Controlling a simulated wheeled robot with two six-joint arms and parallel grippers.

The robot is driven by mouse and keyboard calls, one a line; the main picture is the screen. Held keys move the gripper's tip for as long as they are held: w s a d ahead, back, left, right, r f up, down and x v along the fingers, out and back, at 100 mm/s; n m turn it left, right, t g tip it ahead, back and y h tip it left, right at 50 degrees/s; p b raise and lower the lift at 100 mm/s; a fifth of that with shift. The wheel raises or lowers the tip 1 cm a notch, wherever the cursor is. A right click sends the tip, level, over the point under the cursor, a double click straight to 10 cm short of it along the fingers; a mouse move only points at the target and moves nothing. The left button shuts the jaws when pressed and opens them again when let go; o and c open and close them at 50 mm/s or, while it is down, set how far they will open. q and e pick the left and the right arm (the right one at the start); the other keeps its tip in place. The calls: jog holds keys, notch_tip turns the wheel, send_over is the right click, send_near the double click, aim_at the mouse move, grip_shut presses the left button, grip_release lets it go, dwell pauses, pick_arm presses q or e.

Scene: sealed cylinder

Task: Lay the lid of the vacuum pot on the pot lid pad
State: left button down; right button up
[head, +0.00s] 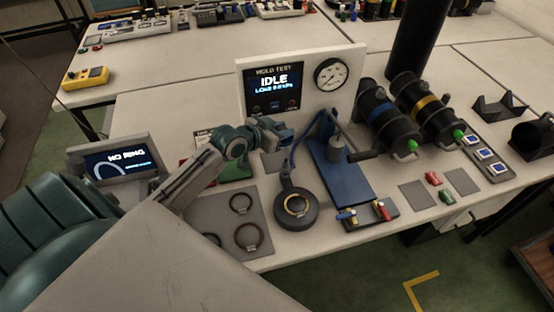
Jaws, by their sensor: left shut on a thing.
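The vacuum pot (296,212) is a dark round vessel on the bench in front of the blue plate, with a gold ring showing on top. My left gripper (287,132) is shut, above and behind the pot, in front of the test panel. It is shut on what appears to be the pot lid, mostly hidden by the gripper and hard to make out. A small dark grey square, apparently the pot lid pad (272,163), lies just below the gripper, apart from it. My right gripper is not in view.
The test panel (250,82) with a gauge stands behind, reading IDLE. A blue press plate (345,178) and hose are right of the gripper. A grey mat (225,222) with several rings lies left of the pot.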

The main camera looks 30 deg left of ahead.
pick_arm(q)
jog(key=shift+w+a, duration=0.1)
jog(key=shift+a, duration=0.5)
jog(key=shift+a+f, duration=0.2)
send_over(277, 160)
notch_tip(277, 160, down, 5)
jog(key=shift+w+f+p, duration=0.1)
jog(key=shift+f+p, duration=0.1)
jog(key=shift+p, duration=0.2)
jog(key=shift+f, duration=2.05)
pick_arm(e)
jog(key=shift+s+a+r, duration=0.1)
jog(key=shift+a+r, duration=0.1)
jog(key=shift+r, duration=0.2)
pick_arm(q)
jog(key=shift+f, duration=0.1)
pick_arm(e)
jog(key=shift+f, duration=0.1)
